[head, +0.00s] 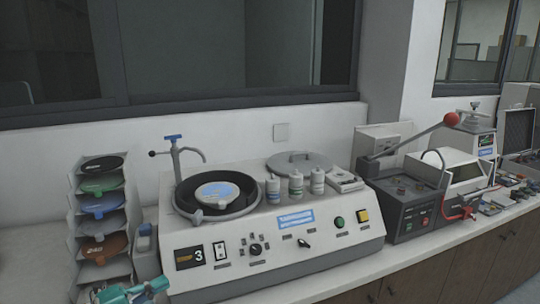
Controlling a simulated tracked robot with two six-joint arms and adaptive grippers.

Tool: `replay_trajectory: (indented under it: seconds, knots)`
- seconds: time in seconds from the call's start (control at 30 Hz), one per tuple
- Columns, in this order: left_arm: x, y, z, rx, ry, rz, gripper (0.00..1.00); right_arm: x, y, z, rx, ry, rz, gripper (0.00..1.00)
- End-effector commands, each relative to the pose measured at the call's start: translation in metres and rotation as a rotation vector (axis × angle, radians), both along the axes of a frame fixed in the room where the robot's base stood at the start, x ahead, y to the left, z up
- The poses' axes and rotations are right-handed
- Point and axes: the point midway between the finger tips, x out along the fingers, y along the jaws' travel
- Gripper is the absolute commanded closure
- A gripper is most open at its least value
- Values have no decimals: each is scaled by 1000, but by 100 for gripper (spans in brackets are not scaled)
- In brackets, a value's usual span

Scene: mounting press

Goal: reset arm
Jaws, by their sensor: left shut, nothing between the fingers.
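My left gripper (150,288) shows at the bottom left edge, teal with a bluish tip. It is shut and empty, in front of the polishing machine's left end, and most of it is cut off by the frame. The mounting press (402,205) is a dark box on the counter at the right, far from my gripper. Its lever arm (412,138) slants up to the right and ends in a red ball (451,119). My right gripper is not in view.
The white polishing machine (285,255) with a round dark bowl (187,196) fills the middle. Several bottles (296,186) stand on it. A rack of coloured discs (72,210) stands at the left. Small loose items (505,195) crowd the counter's right end.

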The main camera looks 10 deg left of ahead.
Motion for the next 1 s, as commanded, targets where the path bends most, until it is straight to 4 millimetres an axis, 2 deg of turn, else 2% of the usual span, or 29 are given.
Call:
replay_trajectory:
  seconds: [0.03, 0.13, 0.2, 0.27, 0.3, 0.37, 0.43, 0.5, 0.57, 0.6, 0.67, 0.7, 0.8, 0.9, 0.93, 1.0]
  knots:
    - [-5, -35, -26, 33, 43, -83, 100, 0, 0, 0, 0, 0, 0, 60]
    - [-24, -91, -75, 137, 103, -243, 100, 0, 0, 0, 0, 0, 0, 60]
    - [-46, -128, -109, 233, 121, -369, 100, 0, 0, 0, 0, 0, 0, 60]
    - [-70, -156, -138, 327, 120, -489, 100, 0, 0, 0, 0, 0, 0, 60]
    - [-88, -173, -156, 394, 108, -575, 100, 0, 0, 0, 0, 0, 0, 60]
    - [-118, -195, -184, 499, 72, -715, 100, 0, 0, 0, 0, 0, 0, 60]
    - [-158, -215, -215, 633, -5, -903, 100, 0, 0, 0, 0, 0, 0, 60]
    - [-201, -227, -245, 778, -140, -1118, 100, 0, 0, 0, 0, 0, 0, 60]
    - [-240, -231, -271, 903, -322, -1329, 100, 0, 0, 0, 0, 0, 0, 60]
    - [-262, -229, -286, 983, -482, -1470, 100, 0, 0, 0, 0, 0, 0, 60]
    - [-287, -223, -305, 1080, -750, -1655, 100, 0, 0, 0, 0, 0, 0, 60]
    - [-298, -218, -315, 1132, -943, -1753, 100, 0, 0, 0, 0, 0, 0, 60]
    - [-307, -206, -332, 1229, -1448, -1918, 100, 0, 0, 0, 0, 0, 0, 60]
    - [-295, -200, -339, 1319, -1914, -1983, 100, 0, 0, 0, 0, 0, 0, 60]
    - [-289, -199, -339, -1337, 2030, 1976, 100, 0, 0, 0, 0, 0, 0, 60]
    - [-274, -200, -340, -1230, 2020, 1756, 100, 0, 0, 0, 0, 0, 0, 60]
